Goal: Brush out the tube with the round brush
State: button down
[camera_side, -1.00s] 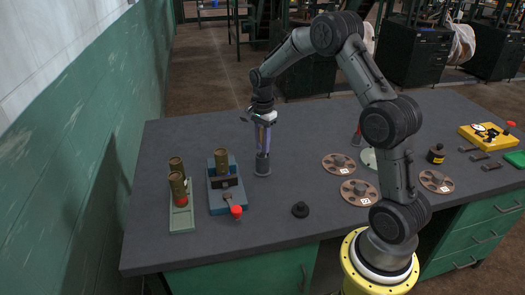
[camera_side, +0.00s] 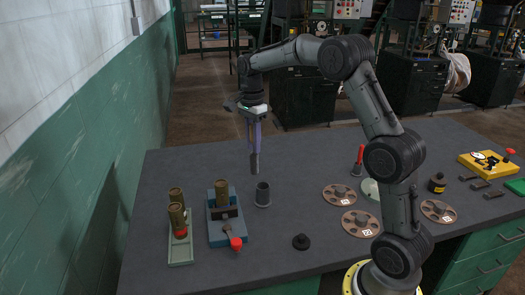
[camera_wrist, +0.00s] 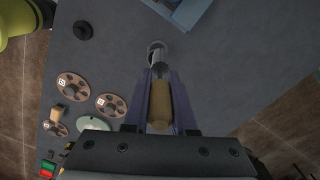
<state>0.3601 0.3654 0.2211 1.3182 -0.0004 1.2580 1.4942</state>
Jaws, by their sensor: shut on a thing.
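My gripper (camera_side: 253,142) is shut on the round brush (camera_side: 255,164) and holds it upright, head down, above the table. In the wrist view the brush's wooden handle (camera_wrist: 160,103) sits between my purple fingers, its grey head pointing away. A dark open cup (camera_side: 263,194) stands just below and slightly right of the brush; the brush tip appears clear of it. A brass tube (camera_side: 222,190) stands in the blue clamp fixture (camera_side: 226,227), left of the cup. The fixture has a red-knobbed lever (camera_side: 236,243). The tube's inside is hidden.
Two brass tubes (camera_side: 177,215) are on a pale green tray (camera_side: 180,252) at the left. The table between cup and discs is free.

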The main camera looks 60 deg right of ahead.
jog(key=w+a+r+n, duration=0.1)
jog(key=w+a, duration=0.1)
jog(key=a, duration=0.3)
jog(key=w+a+r, duration=0.1)
jog(key=w+a, duration=0.2)
jog(key=a, duration=0.1)
jog(key=shift+s+a+f, duration=0.1)
jog(key=shift+a+f, duration=0.1)
jog(key=shift+f, duration=0.45)
jog(key=shift+a+f, duration=0.2)
jog(key=shift+f, duration=0.4)
jog(key=shift+s+a+f, duration=0.1)
jog(key=shift+a+f, duration=0.1)
jog(key=shift+f, duration=0.45)
jog(key=shift+f, duration=0.1)
